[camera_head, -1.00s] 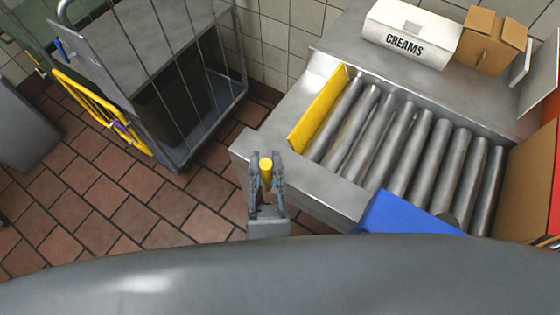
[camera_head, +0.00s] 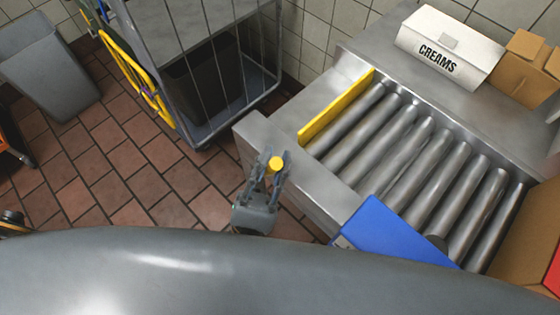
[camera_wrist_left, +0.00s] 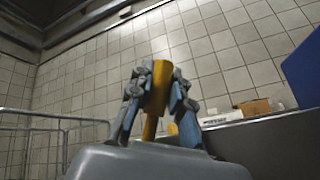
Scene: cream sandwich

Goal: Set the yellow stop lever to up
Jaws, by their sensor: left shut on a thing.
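The yellow lever's round knob (camera_head: 276,164) shows at the left front corner of the roller conveyor. My left gripper (camera_head: 276,162) is shut on it, with a finger on each side. In the left wrist view the lever is a yellow grip (camera_wrist_left: 160,85) with a thinner stem below, between the fingers of my left gripper (camera_wrist_left: 160,78). The yellow stop plate (camera_head: 335,108) lies across the left end of the rollers and shows as a narrow strip. The lever's base is hidden behind the gripper. My right gripper is not in view.
A blue panel (camera_head: 388,232) stands at the conveyor's front, right of my gripper. A white CREAMS box (camera_head: 450,48) and a cardboard box (camera_head: 525,68) sit behind. A wire cage trolley (camera_head: 215,70) stands on the tiled floor at left.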

